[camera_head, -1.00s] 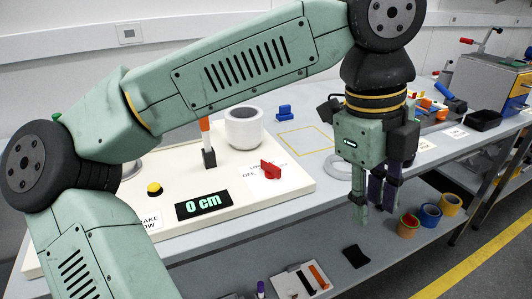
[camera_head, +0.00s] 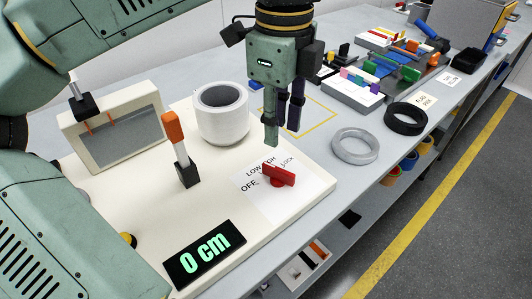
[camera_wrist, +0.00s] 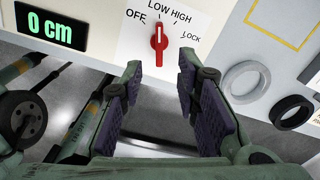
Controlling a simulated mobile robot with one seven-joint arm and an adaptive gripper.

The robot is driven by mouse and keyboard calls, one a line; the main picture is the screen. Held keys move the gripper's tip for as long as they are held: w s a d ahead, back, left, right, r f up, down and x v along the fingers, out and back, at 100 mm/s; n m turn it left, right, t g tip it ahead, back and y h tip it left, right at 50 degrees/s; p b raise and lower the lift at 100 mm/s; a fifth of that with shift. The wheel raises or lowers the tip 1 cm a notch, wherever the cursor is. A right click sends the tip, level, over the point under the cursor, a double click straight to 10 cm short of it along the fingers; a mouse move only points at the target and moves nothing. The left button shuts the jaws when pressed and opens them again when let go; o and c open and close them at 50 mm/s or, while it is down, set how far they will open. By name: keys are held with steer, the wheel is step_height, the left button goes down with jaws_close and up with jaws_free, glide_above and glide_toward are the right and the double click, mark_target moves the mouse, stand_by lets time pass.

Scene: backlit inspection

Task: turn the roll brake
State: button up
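The roll brake appears as a red bar knob (camera_head: 278,174) on a white label plate with OFF, LOW, HIGH and LOCK. In the wrist view the knob (camera_wrist: 159,42) stands upright in the picture, its top end towards LOW. My gripper (camera_head: 283,136) is open and empty, fingers pointing down, just above the knob in the head picture. In the wrist view the gripper (camera_wrist: 160,78) has its two purple-padded fingers apart, with the knob seen beyond the gap between them. I see no contact with the knob.
The display (camera_head: 204,254) reads 0 cm. An orange-tipped lever (camera_head: 180,150) and a white cylinder (camera_head: 222,115) stand left of the knob. A grey ring (camera_head: 354,146) and a black ring (camera_head: 405,119) lie to the right. The pale panel around the knob is mostly clear.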

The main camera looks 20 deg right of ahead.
mark_target(278, 169)
step_height(278, 169, down, 10)
steer(key=shift+s+f+p, duration=0.1)
steer(key=shift+p, duration=0.6)
steer(key=shift+c, duration=0.3)
jaws_close()
